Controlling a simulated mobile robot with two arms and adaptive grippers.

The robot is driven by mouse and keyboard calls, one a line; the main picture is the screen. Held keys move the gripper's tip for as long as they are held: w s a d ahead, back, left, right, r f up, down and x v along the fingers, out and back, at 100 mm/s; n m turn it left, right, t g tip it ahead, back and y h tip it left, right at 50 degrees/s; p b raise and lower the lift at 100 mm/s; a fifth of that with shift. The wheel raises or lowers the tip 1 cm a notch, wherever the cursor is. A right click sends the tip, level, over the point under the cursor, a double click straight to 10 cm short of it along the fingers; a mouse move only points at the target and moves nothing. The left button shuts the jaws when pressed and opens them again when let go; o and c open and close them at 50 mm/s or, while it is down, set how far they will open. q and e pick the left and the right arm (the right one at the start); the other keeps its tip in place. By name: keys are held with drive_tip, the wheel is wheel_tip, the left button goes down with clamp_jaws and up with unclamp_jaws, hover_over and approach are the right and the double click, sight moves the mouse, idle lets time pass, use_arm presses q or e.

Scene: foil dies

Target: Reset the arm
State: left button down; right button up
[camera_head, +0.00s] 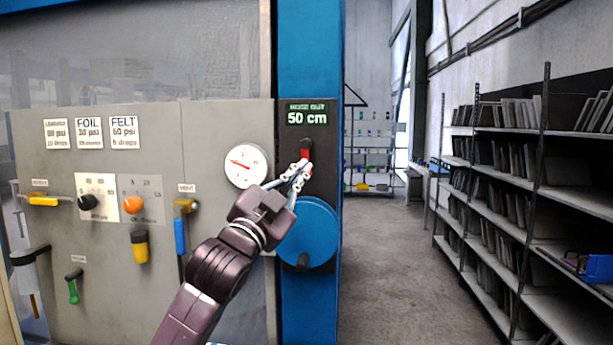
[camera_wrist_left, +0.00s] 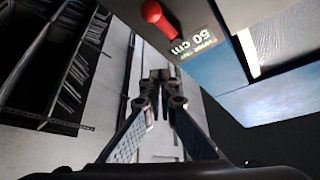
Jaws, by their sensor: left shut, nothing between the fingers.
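My left gripper (camera_head: 301,170) is shut and empty, in front of the black strip on the blue column in the head view. Its fingertips overlap the lower part of a red lever (camera_head: 306,148) in that view. In the left wrist view the shut gripper (camera_wrist_left: 160,76) appears apart from the lever's red knob (camera_wrist_left: 151,11), which is at the top. A sign reading 50 cm (camera_head: 307,117) is above the lever. My right gripper is in neither view.
A blue round wheel (camera_head: 308,235) is just below the gripper. A grey panel carries a gauge (camera_head: 246,166), a black knob (camera_head: 87,203), an orange knob (camera_head: 133,204) and a blue-handled valve (camera_head: 180,236). Shelves (camera_head: 534,196) stand at right; the floor (camera_head: 390,270) between is clear.

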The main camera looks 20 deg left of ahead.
use_arm(q)
drive_tip(key=shift+a+f, duration=0.1)
drive_tip(key=shift+a, duration=0.15)
drive_tip(key=shift+d, duration=0.1)
